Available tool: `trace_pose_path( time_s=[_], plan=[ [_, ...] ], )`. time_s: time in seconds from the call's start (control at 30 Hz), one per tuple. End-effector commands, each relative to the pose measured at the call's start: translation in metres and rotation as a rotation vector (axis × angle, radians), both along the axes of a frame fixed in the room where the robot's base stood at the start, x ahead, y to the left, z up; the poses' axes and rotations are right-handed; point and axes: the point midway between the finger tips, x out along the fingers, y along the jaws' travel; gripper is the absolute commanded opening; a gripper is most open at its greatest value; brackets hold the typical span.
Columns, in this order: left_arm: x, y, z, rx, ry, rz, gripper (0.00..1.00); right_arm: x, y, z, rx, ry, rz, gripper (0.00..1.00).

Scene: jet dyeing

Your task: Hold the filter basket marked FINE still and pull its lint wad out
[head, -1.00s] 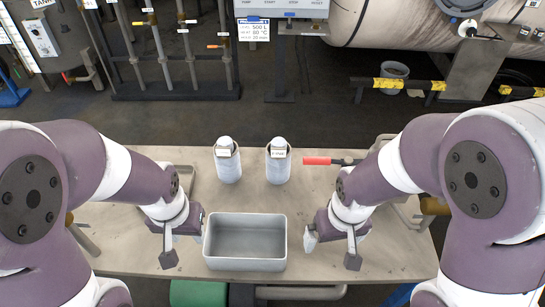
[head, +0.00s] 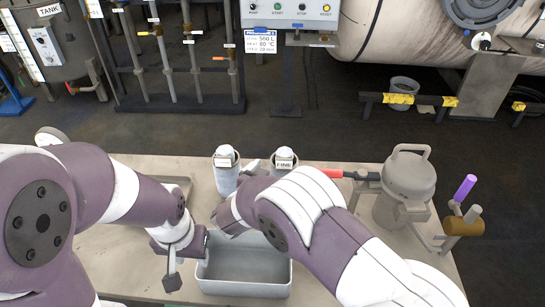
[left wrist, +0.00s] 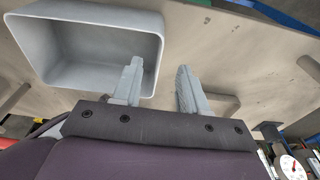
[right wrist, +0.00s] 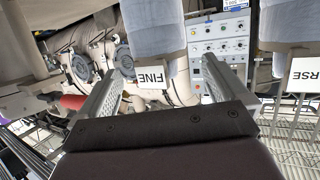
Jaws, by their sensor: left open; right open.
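The filter basket marked FINE (head: 284,163) stands upright at the back of the table, right of a similar labelled basket (head: 226,178). A pale rounded top shows above its label, probably the lint wad (head: 284,152). My right arm hides the FINE basket's lower part in the head view. In the right wrist view, the FINE basket (right wrist: 152,30) lies ahead between the spread fingers of my right gripper (right wrist: 157,76); contact cannot be told. My left gripper (left wrist: 160,68) is open and empty, low beside the left side of the grey bin (head: 215,283).
The second basket's label (right wrist: 304,75) ends in RSE. A grey lidded pot (head: 408,180) stands at right, near a red handle (head: 330,173) and a purple-topped peg (head: 465,187). The bin is empty where visible. The table's front left is clear.

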Motion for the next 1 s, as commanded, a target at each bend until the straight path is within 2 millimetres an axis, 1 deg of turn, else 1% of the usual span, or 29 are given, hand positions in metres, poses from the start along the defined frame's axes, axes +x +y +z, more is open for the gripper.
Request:
trace_pose_path(
  time_s=[0.1, 0.2, 0.3, 0.47, 0.7, 0.77, 0.8, 0.87, 0.9, 0.93, 0.97, 1.0],
  plan=[
    [0.0, 0.0, 0.002, 0.0, 0.0, 0.0, 0.43, 0.026, -0.012, -0.009, 0.002, -0.001, -0.004, 1.0],
    [0.0, 0.0, 0.003, 0.0, 0.0, 0.0, 0.43, 0.044, -0.019, -0.015, 0.002, 0.0, -0.003, 1.0],
    [0.0, 0.0, 0.003, 0.0, 0.0, 0.0, 0.43, 0.057, -0.024, -0.019, 0.002, 0.0, -0.002, 1.0],
    [0.0, 0.0, 0.004, 0.0, 0.0, 0.0, 0.43, 0.066, -0.027, -0.022, 0.002, 0.0, 0.001, 1.0],
    [0.0, 0.0, 0.004, 0.0, 0.0, 0.0, 0.43, 0.067, -0.027, -0.022, 0.001, -0.001, 0.002, 1.0],
    [0.0, 0.0, 0.004, 0.0, 0.0, 0.0, 0.43, 0.067, -0.027, -0.022, 0.001, -0.001, 0.002, 0.8],
    [0.0, 0.0, 0.004, 0.0, 0.0, 0.0, 0.43, 0.067, -0.027, -0.022, 0.001, -0.001, 0.002, 0.67],
    [0.0, 0.0, 0.004, 0.0, 0.0, 0.0, 0.43, 0.067, -0.027, -0.022, 0.002, -0.001, 0.001, 0.48],
    [0.0, 0.0, 0.004, 0.0, 0.0, 0.0, 0.43, 0.067, -0.027, -0.022, 0.001, -0.001, 0.002, 0.42],
    [0.0, 0.0, 0.004, 0.0, 0.0, 0.0, 0.46, 0.066, -0.027, -0.022, 0.002, -0.001, 0.001, 0.42],
    [0.0, 0.0, 0.004, 0.0, 0.0, -0.001, 0.56, 0.066, -0.027, -0.022, 0.002, -0.001, 0.001, 0.42],
    [0.003, 0.0, 0.004, 0.004, -0.002, -0.013, 0.61, 0.067, -0.027, -0.022, 0.002, -0.001, 0.001, 0.42]
  ],
)
